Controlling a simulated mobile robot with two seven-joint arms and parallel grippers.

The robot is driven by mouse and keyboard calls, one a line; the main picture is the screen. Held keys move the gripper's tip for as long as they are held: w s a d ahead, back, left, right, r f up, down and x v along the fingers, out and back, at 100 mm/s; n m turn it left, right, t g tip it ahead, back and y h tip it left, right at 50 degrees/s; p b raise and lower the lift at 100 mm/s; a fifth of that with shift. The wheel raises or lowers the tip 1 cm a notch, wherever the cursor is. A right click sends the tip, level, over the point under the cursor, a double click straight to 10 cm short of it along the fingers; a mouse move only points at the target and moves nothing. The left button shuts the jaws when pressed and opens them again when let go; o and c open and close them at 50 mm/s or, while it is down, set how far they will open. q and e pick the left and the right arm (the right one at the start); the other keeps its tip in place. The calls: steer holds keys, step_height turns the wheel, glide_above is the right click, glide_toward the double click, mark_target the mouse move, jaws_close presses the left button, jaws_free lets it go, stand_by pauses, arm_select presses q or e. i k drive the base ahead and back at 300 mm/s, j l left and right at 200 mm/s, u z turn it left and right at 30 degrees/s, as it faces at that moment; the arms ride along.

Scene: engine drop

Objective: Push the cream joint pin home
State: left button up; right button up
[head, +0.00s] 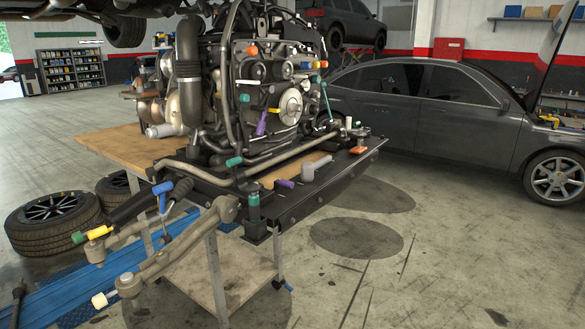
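The cream joint pin (104,300) is at the lower left of the head view, at the near end of a bare metal suspension arm (175,258). It lies about sideways and its cream end stands out to the left of the arm's round joint end (128,285). How deep it sits inside the joint cannot be seen. Neither of my grippers is in view, and nothing is seen touching the pin.
An engine (270,85) sits on a dark subframe (330,175) over a wheeled table (100,140). Coloured pins and plugs mark several joints. Tyres (50,220) and a blue lift ramp (60,295) are at left. A dark car (420,110) stands at right; floor before it is clear.

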mark_target(100, 301)
steer(key=u, duration=1.25)
steer(key=j, duration=0.15)
